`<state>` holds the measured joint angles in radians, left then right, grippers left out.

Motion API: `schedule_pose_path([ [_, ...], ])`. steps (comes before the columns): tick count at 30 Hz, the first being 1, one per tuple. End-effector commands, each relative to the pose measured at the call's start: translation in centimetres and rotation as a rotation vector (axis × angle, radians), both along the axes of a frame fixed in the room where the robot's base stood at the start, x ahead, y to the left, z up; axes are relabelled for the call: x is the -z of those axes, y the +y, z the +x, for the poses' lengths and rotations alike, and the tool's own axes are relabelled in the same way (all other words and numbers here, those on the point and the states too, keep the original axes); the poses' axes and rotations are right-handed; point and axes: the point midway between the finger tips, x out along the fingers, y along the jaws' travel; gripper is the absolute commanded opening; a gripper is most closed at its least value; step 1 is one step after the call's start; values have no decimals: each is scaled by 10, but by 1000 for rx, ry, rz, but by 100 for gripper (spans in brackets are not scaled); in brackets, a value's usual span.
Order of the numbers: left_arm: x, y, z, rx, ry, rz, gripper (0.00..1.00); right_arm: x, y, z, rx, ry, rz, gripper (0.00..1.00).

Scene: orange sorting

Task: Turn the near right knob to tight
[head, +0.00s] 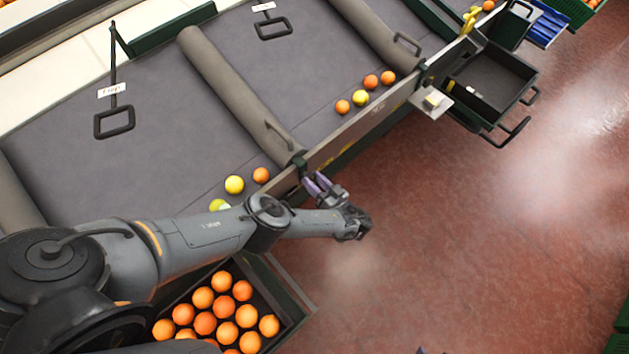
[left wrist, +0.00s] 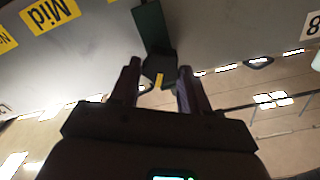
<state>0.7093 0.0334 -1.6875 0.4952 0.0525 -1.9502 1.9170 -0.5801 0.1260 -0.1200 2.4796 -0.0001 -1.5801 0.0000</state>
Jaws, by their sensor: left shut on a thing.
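The near right knob (left wrist: 160,68) is a dark knob with a yellow mark, under a green bracket (left wrist: 150,28) on the rail in the left wrist view. In the head view its green bracket (head: 299,161) shows at the rail's edge. My left gripper (head: 315,184) is at the outer side of the rail. Its two purplish fingers, also in the left wrist view (left wrist: 158,88), stand on either side of the knob and are shut on it. The arm partly hides the rail. A small purple tip, seemingly of my right gripper (head: 421,350), shows at the bottom edge.
A crate (head: 290,318) of oranges stands below my left arm. Several oranges and yellow fruit lie along the grey belt (head: 130,165). A yellow "Mid" label (left wrist: 50,14) is on the rail. An open dark tray (head: 515,92) juts out at upper right. The red floor is clear.

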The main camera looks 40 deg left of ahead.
Motion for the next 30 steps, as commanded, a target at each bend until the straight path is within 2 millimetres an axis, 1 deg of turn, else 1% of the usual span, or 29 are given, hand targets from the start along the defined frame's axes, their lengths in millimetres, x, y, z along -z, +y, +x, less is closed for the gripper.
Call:
schedule_pose_path([
  [21,3,-1,3,-1,673,87,15,1,2,0,6,-1,10,43],
  [30,4,-1,3,-1,916,117,15,2,2,0,6,-1,10,43],
])
